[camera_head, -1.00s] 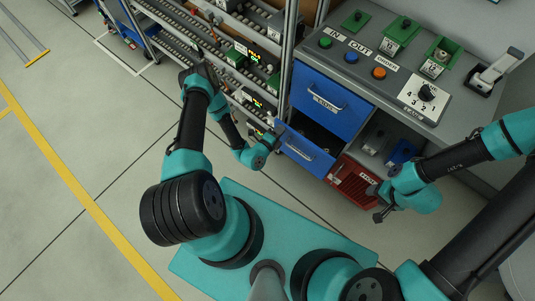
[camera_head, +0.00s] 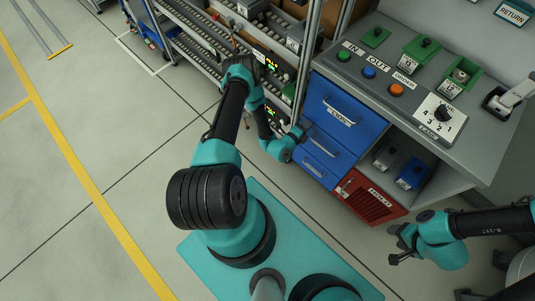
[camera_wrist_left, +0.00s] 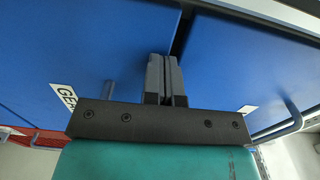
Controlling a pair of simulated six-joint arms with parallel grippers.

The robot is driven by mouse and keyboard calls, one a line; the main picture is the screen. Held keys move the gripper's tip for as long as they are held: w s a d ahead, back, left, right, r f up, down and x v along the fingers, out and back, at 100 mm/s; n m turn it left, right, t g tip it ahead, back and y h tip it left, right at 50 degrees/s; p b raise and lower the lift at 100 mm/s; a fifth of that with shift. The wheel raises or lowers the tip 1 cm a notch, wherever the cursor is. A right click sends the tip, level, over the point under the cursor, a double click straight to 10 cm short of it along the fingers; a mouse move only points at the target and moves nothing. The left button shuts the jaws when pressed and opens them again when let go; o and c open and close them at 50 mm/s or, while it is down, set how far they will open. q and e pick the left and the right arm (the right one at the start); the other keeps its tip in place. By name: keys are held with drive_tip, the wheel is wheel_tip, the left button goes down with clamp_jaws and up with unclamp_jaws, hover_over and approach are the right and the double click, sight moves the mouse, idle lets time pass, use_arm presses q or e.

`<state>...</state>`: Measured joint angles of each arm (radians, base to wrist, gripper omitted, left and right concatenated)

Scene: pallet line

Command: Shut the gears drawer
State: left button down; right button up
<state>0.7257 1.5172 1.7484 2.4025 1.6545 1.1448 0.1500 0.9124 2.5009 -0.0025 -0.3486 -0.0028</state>
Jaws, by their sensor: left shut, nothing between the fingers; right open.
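The gears drawer (camera_head: 329,143) is the middle blue front of the cabinet in the head view, and it looks flush with the fronts around it. In the left wrist view its blue front (camera_wrist_left: 90,45) carries a partly hidden "GE" label and a handle. My left gripper (camera_head: 303,123) is shut and empty at the left edge of this front. In the left wrist view its fingertips (camera_wrist_left: 163,62) lie against or just short of the front, near the dark gap beside the neighbouring drawer; contact is unclear. My right gripper (camera_head: 396,246) is open and empty, low at the right.
A blue drawer (camera_head: 345,100) sits above and another (camera_head: 314,167) below. A red cabinet (camera_head: 368,198) stands beneath, beside an open shelf with grey and blue bins (camera_head: 411,177). The control panel (camera_head: 400,75) is on top. A roller rack (camera_head: 195,50) stands left of the cabinet.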

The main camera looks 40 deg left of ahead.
use_arm(q)
drive_tip(key=shift+w+a+r, duration=0.1)
drive_tip(key=shift+w+a, duration=0.1)
drive_tip(key=shift+w, duration=0.1)
drive_tip(key=s, duration=1.4)
drive_tip(key=shift+s, duration=0.35)
drive_tip(key=shift+d, duration=0.1)
